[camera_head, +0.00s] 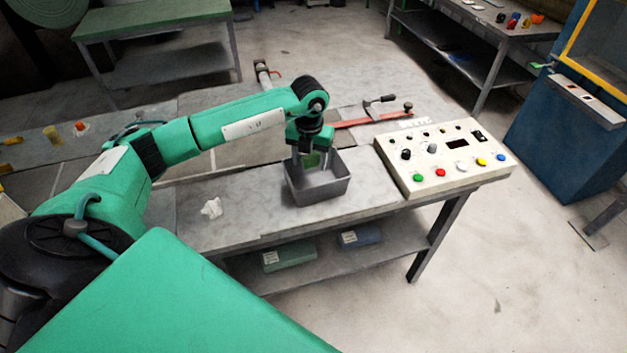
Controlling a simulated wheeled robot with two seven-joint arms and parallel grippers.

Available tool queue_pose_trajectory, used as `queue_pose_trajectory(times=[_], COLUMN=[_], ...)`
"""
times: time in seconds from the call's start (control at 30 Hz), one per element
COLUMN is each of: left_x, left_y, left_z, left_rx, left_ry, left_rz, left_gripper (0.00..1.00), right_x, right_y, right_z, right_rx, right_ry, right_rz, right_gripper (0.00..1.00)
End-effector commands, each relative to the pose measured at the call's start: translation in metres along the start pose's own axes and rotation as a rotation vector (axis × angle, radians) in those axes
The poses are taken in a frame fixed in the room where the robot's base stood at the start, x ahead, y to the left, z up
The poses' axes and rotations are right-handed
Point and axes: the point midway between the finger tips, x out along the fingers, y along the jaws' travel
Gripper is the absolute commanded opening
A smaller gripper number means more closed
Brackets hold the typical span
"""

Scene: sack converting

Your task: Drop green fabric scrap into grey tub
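The grey tub (322,188) stands on the workbench, left of the control box. My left gripper (310,168) reaches in from the left and points down over the tub, its fingers at about the height of the tub's opening. The green fabric scrap (312,160) shows between the fingers, and they appear shut on it. The inside floor of the tub is partly hidden by the fingers and the front wall. My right gripper is not in view.
A cream control box (440,157) with coloured buttons stands close to the tub's right. A crumpled white scrap (211,208) lies on the bench to the left. Boxes (289,256) sit on the lower shelf.

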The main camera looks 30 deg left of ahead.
Motion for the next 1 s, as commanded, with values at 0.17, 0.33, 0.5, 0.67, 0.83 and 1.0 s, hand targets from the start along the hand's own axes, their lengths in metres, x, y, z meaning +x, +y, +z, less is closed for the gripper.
queue_pose_trajectory(times=[0.17,0.33,0.5,0.67,0.83,1.0], left_x=[0.0,0.0,-0.007,-0.031,-0.072,-0.106], left_y=[0.0,0.0,-0.001,-0.001,-0.001,0.0], left_z=[0.0,0.0,0.001,0.001,0.002,0.001], left_rx=[0.0,0.0,0.001,0.001,0.0,0.001], left_ry=[0.0,0.0,-0.003,-0.005,-0.007,-0.004], left_rz=[0.0,0.0,-0.002,-0.002,-0.003,-0.002], left_gripper=[0.79,0.79,0.79,0.79,0.79,0.79], right_x=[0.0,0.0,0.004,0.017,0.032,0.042], right_y=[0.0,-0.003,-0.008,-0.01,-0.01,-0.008], right_z=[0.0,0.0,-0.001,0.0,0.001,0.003], right_rx=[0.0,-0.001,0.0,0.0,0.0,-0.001], right_ry=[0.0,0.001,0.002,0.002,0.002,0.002], right_rz=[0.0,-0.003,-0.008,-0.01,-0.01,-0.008], right_gripper=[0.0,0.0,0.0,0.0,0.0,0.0])
